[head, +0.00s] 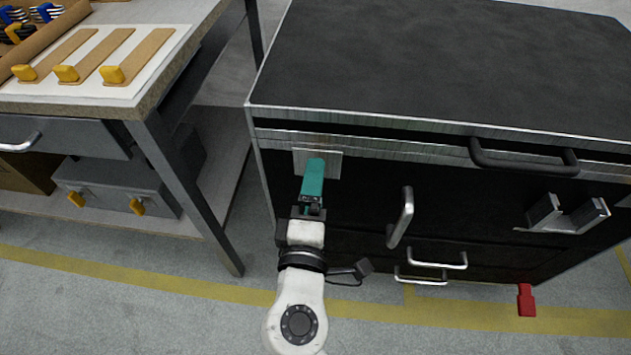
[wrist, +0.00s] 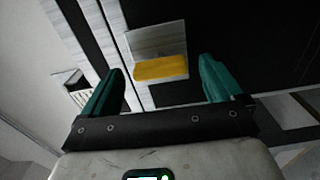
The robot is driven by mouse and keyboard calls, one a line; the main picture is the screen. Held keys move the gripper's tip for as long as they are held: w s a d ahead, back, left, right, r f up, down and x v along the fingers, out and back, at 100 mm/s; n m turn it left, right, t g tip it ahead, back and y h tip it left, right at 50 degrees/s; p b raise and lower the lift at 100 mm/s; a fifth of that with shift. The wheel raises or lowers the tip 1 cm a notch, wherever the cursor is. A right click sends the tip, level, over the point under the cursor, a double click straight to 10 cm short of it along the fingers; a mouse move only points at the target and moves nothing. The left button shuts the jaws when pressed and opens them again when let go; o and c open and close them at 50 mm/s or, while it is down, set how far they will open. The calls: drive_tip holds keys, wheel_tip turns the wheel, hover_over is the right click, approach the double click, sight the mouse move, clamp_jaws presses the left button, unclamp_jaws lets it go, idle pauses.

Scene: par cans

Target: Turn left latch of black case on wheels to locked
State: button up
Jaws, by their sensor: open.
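The black case on wheels (head: 440,60) stands at the right in the head view, with a dark top and metal edging. A metal latch plate (head: 333,166) sits at the upper left of its front. My gripper (head: 316,166) is in front of this plate and hides the latch there. In the wrist view, the left latch (wrist: 160,69) is a yellow bar lying nearly crosswise below its metal plate (wrist: 155,38). My gripper (wrist: 162,67) is open, with one teal finger on each side of the yellow bar and a gap at both sides.
A black handle (head: 523,160), a metal handle (head: 401,217) and a metal bracket (head: 565,215) stick out from the case front. A red piece (head: 526,300) shows low at the right. A workbench (head: 150,105) stands at the left, with a grey case (head: 115,188) on its lower shelf.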

drive_tip(key=s+p, duration=0.1)
drive_tip(key=s, duration=0.8)
drive_tip(key=shift+s, duration=0.15)
drive_tip(key=shift+a, duration=0.1)
drive_tip(key=s+d+f+m+g+h, duration=0.1)
drive_tip(key=d+f+m+g+h, duration=0.35)
drive_tip(key=d, duration=0.85)
drive_tip(key=d+f+m+g+h, duration=0.1)
drive_tip(key=d+f+m+g, duration=0.6)
drive_tip(key=d, duration=0.5)
drive_tip(key=s+d+f+m+g+y, duration=0.3)
drive_tip(key=s+f, duration=0.1)
drive_tip(key=s, duration=0.3)
drive_tip(key=s+d+f+m+g+y, duration=0.2)
drive_tip(key=s+d+f+m+y, duration=0.15)
drive_tip(key=s, duration=0.35)
wheel_tip(320, 180, up, 27)
drive_tip(key=p, duration=2.7)
drive_tip(key=shift+s+a+r+h+p, duration=0.2)
drive_tip(key=shift+a+h+p, duration=0.1)
drive_tip(key=shift+a+p, duration=0.1)
drive_tip(key=shift+f+g, duration=0.1)
drive_tip(key=shift+g, duration=0.15)
